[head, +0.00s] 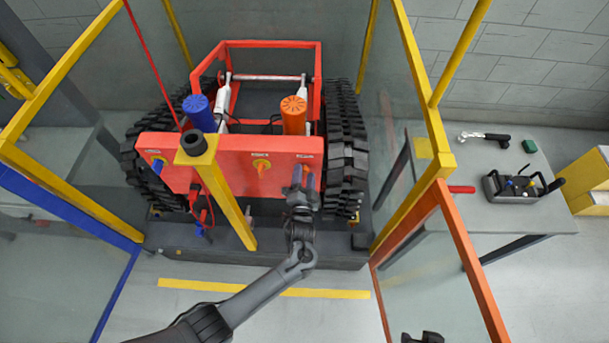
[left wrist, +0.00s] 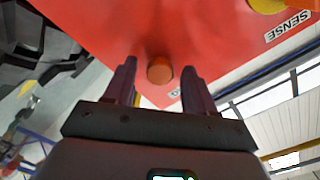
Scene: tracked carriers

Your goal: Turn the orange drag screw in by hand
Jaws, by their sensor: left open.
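The orange drag screw (left wrist: 159,70) shows in the left wrist view as a small round orange-brown head on the red panel (left wrist: 110,25). My left gripper (left wrist: 158,66) is open, with one finger on each side of the screw and a gap on both sides. In the head view my left gripper (head: 303,174) is in front of the right part of the carrier's red front panel (head: 225,160) and hides the screw. A dark part at the bottom edge (head: 422,338) looks like the tip of my right arm; its jaws cannot be made out.
A blue cylinder (head: 199,112) and an orange cylinder (head: 293,114) stand behind the panel. A yellow post (head: 228,205) rises in front. A side table (head: 510,210) holds a remote control (head: 520,186).

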